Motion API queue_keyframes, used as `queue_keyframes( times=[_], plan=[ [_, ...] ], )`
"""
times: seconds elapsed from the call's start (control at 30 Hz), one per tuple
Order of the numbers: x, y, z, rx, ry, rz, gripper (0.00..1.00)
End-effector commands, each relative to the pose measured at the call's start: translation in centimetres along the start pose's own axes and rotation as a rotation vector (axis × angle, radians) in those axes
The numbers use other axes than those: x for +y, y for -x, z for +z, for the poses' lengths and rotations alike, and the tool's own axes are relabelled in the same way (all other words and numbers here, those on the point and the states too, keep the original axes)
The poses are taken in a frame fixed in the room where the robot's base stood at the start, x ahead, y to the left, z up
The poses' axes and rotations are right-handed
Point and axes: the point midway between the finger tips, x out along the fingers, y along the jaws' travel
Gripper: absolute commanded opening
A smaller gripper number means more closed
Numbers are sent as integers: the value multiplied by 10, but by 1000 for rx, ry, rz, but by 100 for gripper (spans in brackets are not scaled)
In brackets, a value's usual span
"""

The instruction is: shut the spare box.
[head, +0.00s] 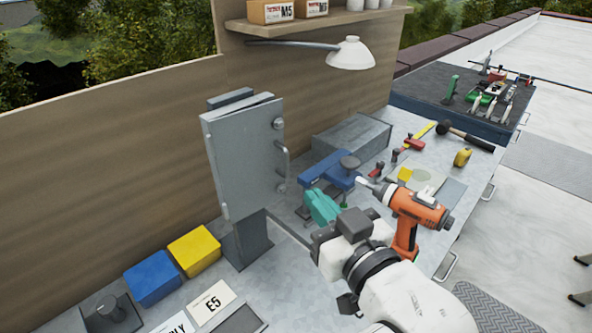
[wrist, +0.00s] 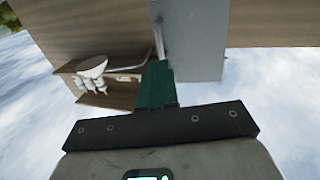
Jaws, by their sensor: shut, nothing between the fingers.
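A grey metal box on a stand (head: 251,240) stands on the bench against the wooden back panel; I take it as the spare box. Its grey door (head: 240,155) faces me, with a bar handle (head: 284,157) and round fittings on its right edge. The door looks partly open, angled away from the box body (head: 230,97) behind it; the inside is hidden. My gripper (head: 318,203), with teal fingers, is shut and empty, to the right of and below the handle. In the wrist view the shut fingers (wrist: 157,82) point towards a grey panel (wrist: 200,40), probably the door; contact cannot be told.
An orange drill (head: 418,212), a blue vise (head: 328,170) and a grey case (head: 352,138) are near my arm. A lamp (head: 350,54) overhangs the bench. Yellow (head: 195,250) and blue (head: 152,277) bins sit left of the stand. Bare bench shows before the stand.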

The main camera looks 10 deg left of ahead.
Motion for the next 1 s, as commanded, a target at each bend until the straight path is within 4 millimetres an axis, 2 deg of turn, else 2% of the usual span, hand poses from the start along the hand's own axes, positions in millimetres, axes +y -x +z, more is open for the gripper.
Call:
queue_keyframes(
  times=[0.2, 0.4, 0.6, 1.0],
  plan=[
    [0, -43, -2, -1, 1, 0, 0],
    [0, -68, -1, -2, 0, 0, 0],
    [1, -78, 0, -1, 0, 1, 0],
    [2, -81, 1, -1, 0, 1, 0]
  ],
)
